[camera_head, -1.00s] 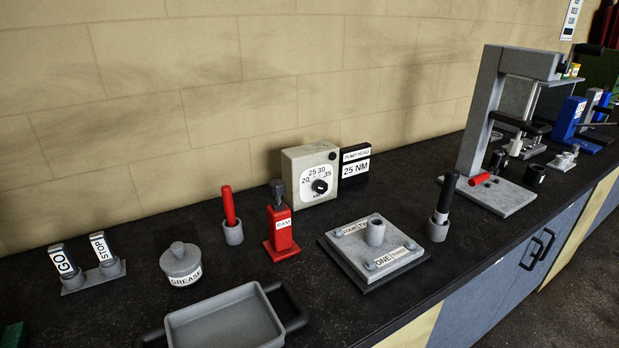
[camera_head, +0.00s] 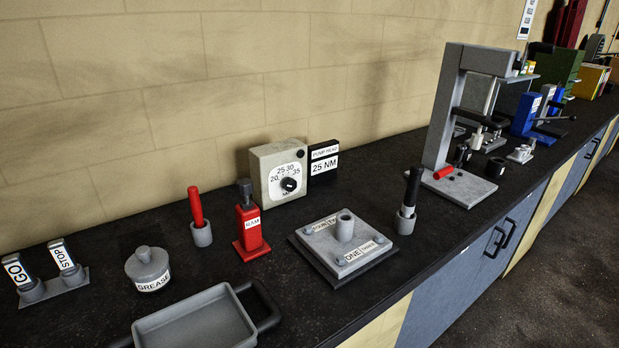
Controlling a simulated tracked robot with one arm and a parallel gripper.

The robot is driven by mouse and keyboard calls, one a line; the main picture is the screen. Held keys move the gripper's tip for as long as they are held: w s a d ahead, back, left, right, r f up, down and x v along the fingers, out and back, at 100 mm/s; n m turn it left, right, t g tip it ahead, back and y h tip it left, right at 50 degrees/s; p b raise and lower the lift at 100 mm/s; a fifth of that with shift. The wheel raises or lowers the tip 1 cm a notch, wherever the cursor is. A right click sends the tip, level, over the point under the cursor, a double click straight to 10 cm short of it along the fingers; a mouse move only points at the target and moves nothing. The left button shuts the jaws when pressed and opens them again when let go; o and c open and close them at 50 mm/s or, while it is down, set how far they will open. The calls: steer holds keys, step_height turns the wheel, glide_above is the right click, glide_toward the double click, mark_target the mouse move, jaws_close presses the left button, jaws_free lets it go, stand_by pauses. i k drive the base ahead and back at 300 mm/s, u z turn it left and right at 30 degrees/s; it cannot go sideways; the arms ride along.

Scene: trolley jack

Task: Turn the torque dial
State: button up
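The torque dial is a round black knob (camera_head: 289,184) on the pale face of a box (camera_head: 265,165) that stands against the back wall on the black bench. The face carries numbers, with 20, 25, 30 and 35 legible around the knob. A black sign (camera_head: 323,163) reading PUMP HEAD and 25 NM stands just right of the box. My gripper does not show in the head camera view, so its state is hidden.
A red RAM block (camera_head: 250,228) and a red-handled tool in a grey cup (camera_head: 201,233) stand in front of the dial box. A grey plate (camera_head: 343,243), GREASE pot (camera_head: 148,268), tray (camera_head: 195,325) and GO/STOP switches (camera_head: 48,275) share the bench. A press (camera_head: 448,120) stands right.

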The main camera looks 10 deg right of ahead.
mark_target(289, 184)
steer(key=z, duration=0.3)
steer(key=k, duration=1.05)
steer(key=z, duration=1.15)
steer(key=i, duration=2.5)
steer(key=u, duration=1.2)
steer(key=i, duration=0.85)
steer(key=u, duration=0.6)
steer(key=k, duration=0.65)
steer(key=u, duration=0.05)
